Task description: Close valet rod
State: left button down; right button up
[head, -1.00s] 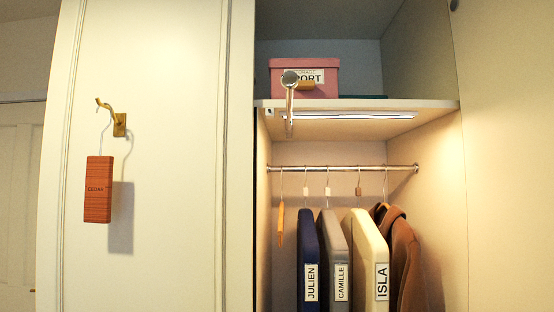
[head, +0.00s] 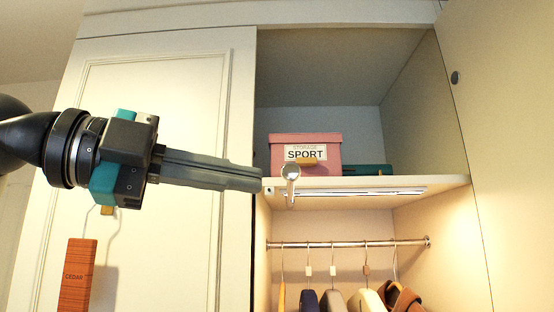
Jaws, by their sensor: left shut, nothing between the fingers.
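The valet rod (head: 290,184) is a chrome rod with a round knob at its front end. It sticks out toward me from under the shelf at the closet's left side. My left gripper (head: 260,180) comes in from the left, its fingers together and empty. Its tips show just left of the rod's knob, with a small gap in the picture. I cannot tell their difference in depth. My right gripper is not in view.
A pink box labelled SPORT (head: 306,150) stands on the shelf (head: 400,184). Below, a hanging rail (head: 350,243) carries garments. A cedar block (head: 77,275) hangs on the left door (head: 150,80), partly below my arm. An open door panel (head: 510,130) is at right.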

pick_arm(q)
jog(key=s+a+r+n+t+y, duration=0.1)
jog(key=s+a+r+t+y, duration=0.1)
jog(key=s+r+t+y, duration=0.15)
jog(key=w+d+n+t+p, duration=0.1)
jog(key=w+d+p, duration=0.5)
jog(key=w, duration=0.3)
jog(key=shift+w, duration=0.35)
jog(key=shift+f+h, duration=0.1)
jog(key=shift+h, duration=0.15)
